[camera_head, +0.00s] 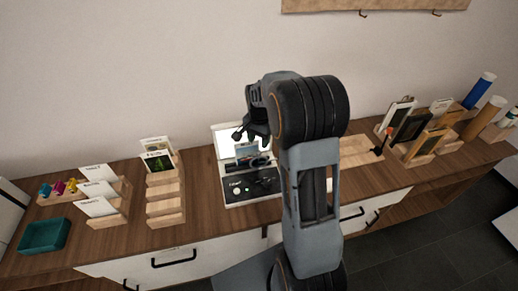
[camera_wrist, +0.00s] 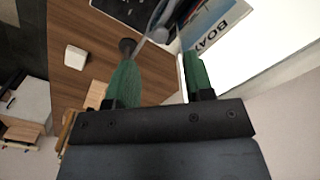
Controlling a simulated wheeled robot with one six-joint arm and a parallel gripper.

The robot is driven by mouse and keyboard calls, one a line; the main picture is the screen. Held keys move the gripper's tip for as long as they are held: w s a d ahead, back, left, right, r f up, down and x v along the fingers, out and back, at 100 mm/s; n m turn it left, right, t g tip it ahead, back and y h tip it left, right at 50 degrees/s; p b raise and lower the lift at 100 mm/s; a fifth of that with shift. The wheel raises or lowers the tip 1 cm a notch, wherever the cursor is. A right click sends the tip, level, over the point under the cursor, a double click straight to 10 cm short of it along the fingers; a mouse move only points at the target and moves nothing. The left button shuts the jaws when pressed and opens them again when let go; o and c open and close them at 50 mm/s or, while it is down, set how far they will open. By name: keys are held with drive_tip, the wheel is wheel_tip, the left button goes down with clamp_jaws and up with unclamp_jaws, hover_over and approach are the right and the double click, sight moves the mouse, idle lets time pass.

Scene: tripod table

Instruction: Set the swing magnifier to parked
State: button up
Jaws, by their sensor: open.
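The inspection station (camera_head: 250,192) stands on the wooden counter, with a pale box base, a bright white back panel (camera_head: 228,140) and a small green light. The swing magnifier is mostly hidden behind my gripper in the head view. In the wrist view its grey arm (camera_wrist: 161,18) and a dark round knob (camera_wrist: 127,45) show just beyond the fingers.
Wooden card racks (camera_head: 165,196) and a teal tray (camera_head: 45,235) are to the left. A wooden board (camera_head: 362,171), framed-item racks and rolled tubes (camera_head: 480,90) are to the right. The wall is close behind.

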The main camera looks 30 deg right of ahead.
sight(259, 152)
drive_tip(key=shift+f+p, duration=0.3)
drive_tip(key=shift+f, duration=2.5)
clamp_jaws()
